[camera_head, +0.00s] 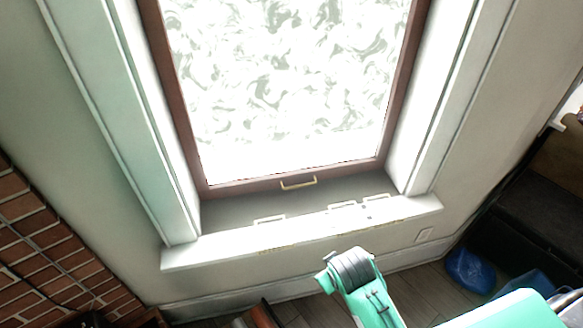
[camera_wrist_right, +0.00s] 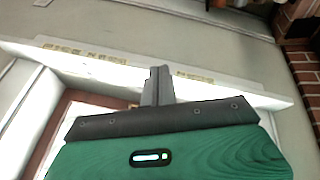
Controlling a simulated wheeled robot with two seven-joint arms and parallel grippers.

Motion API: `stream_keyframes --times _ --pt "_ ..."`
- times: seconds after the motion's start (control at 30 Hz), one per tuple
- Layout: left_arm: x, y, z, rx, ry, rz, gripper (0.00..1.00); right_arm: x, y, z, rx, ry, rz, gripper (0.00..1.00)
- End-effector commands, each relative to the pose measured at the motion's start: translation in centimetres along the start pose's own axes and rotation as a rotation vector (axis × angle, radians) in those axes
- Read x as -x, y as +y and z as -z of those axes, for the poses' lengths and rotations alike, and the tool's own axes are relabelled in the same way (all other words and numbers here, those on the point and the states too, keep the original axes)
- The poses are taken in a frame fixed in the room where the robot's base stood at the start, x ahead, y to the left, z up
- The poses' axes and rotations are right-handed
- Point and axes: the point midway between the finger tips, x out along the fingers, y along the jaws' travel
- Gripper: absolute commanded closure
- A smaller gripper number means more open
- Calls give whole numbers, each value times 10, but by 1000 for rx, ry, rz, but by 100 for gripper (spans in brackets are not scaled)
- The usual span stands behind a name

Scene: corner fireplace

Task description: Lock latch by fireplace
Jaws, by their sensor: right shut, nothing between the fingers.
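A brown-framed window (camera_head: 172,95) with patterned glass fills the middle of the head view. A small pale gold handle-shaped latch (camera_head: 298,183) sits at the middle of its bottom rail. I cannot tell from these frames whether it is locked. My right gripper (camera_wrist_right: 158,80) is shut and empty in the right wrist view, its fingers in front of the white sill (camera_wrist_right: 232,94). No latch shows between or beside the fingers there. In the head view my right arm rises from the lower right, below the sill; its fingertips cannot be made out. My left gripper is not in view.
The white sill (camera_head: 215,246) juts out below the window, with several thin pale bracket-like outlines (camera_head: 269,219) above its front edge. A brick fireplace wall (camera_head: 45,245) stands at left. A blue bag-like object (camera_head: 470,270) and a dark bench (camera_head: 505,235) are at right.

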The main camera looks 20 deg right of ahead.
Motion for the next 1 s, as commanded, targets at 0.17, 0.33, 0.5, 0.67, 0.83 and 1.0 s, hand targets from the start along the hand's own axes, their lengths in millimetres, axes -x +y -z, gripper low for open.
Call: stream_keyframes --times 0.17,0.33,0.5,0.67,0.83,1.0 --pt "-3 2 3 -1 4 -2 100 12 18 63 69 51 -81 100" --pt "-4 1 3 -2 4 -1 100 22 32 120 137 85 -162 100" --pt "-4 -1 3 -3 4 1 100 37 46 177 205 114 -247 100" --pt "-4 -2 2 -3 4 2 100 57 59 231 267 135 -333 100" --pt "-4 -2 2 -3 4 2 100 86 71 288 331 153 -430 100" --pt "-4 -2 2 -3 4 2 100 124 83 342 390 164 -536 100"
